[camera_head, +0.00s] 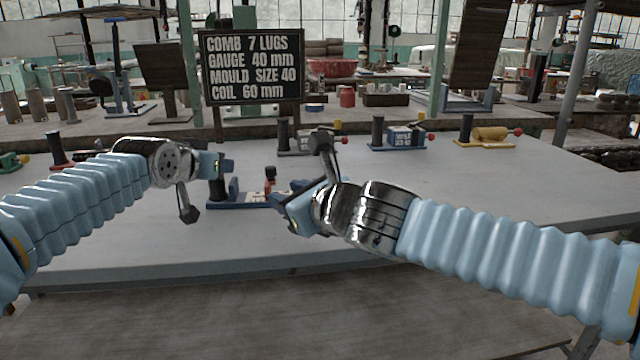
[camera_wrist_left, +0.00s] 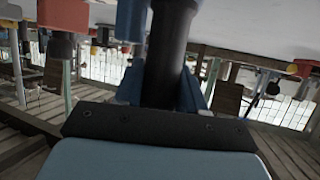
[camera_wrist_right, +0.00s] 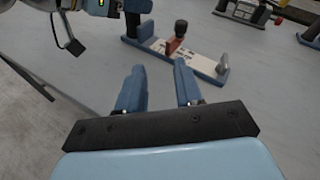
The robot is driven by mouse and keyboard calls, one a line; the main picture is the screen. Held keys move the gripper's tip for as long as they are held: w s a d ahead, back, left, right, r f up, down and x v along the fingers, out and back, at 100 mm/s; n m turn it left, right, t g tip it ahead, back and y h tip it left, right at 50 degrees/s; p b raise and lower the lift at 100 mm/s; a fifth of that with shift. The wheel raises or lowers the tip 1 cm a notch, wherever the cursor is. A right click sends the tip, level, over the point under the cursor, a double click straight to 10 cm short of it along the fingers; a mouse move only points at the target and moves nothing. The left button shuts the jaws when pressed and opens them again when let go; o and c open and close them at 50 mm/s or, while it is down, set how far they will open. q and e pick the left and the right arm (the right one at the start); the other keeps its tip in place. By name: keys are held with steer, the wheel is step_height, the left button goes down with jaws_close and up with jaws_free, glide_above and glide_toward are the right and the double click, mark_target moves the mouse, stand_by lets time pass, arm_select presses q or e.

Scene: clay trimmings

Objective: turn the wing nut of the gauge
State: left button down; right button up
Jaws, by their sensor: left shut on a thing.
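The gauge (camera_head: 243,203) lies on the pale table, with a blue base, a white plate and a red-brown block with a dark knob (camera_head: 270,173). In the right wrist view the gauge (camera_wrist_right: 202,66) also shows a grey upright piece at its near end. I cannot tell which part is the wing nut. My left gripper (camera_head: 222,166) is shut on the gauge's black post (camera_wrist_left: 168,55), which stands upright at its left end. My right gripper (camera_head: 287,193) is open and empty, just right of the gauge and apart from it; its two fingers (camera_wrist_right: 158,70) point towards it.
A dark sign (camera_head: 252,67) reads "COMB 7 LUGS, GAUGE 40 mm, MOULD SIZE 40, COIL 60 mm". Behind the gauge stand other devices with black posts, including a blue one (camera_head: 402,137) and a yellow one (camera_head: 490,134). The table's right side is clear.

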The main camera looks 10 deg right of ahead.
steer(key=d+m+h, duration=0.1)
steer(key=d+m, duration=0.1)
steer(key=d+m+h, duration=0.1)
steer(key=d+m, duration=0.1)
steer(key=d, duration=0.1)
steer(key=w+d+r+m+h, duration=0.1)
steer(key=d+h, duration=0.1)
steer(key=d, duration=0.1)
steer(key=shift+m, duration=0.4)
steer(key=shift+w+d+f, duration=0.15)
steer(key=shift+w+d, duration=0.05)
steer(key=x, duration=1.1)
steer(key=shift+w+f, duration=0.2)
steer(key=shift+w, duration=0.05)
jaws_close()
